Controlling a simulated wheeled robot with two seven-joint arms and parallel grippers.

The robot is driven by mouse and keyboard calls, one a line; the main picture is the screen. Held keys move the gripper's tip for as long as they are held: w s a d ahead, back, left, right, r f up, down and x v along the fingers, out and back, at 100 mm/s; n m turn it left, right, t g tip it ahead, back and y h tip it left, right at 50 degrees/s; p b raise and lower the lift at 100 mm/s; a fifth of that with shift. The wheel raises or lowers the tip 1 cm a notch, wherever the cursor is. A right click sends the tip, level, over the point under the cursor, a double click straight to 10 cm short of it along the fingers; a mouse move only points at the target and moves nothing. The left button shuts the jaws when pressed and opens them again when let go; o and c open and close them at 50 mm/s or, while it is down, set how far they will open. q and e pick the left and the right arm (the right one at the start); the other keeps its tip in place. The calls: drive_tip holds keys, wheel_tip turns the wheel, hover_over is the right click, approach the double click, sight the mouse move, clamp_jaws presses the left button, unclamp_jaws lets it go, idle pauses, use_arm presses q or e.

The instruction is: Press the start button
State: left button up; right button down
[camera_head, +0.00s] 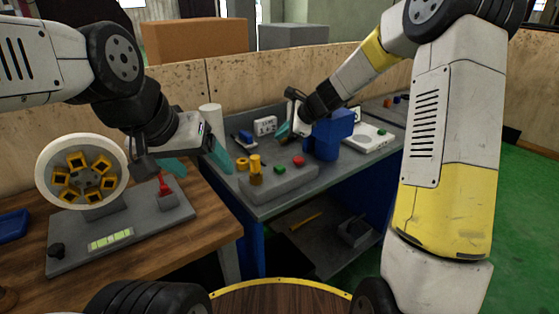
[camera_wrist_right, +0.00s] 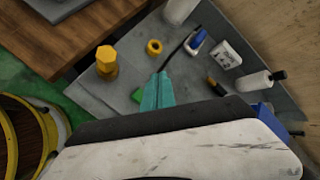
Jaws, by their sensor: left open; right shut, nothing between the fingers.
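A green button (camera_head: 280,169) and a red button (camera_head: 298,160) sit on a low grey box (camera_head: 275,184) on the grey table. I cannot read any label on them. My right gripper (camera_head: 284,131) is shut and empty, behind and above the box. In the right wrist view its teal fingertips (camera_wrist_right: 161,77) are together, and the green button (camera_wrist_right: 137,95) shows just left of the fingers, partly covered by them. The red button is hidden there. My left gripper (camera_head: 196,160) is open and empty, between the wooden bench and the grey table.
A blue machine part (camera_head: 326,137) stands right of my right gripper.

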sight(282, 168)
drive_tip(key=shift+f, duration=4.35)
drive_tip(key=shift+f, duration=0.1)
drive_tip(key=shift+f, duration=0.3)
drive_tip(key=shift+f, duration=0.6)
drive_tip(key=shift+r, duration=1)
drive_tip(key=shift+r, duration=2.5)
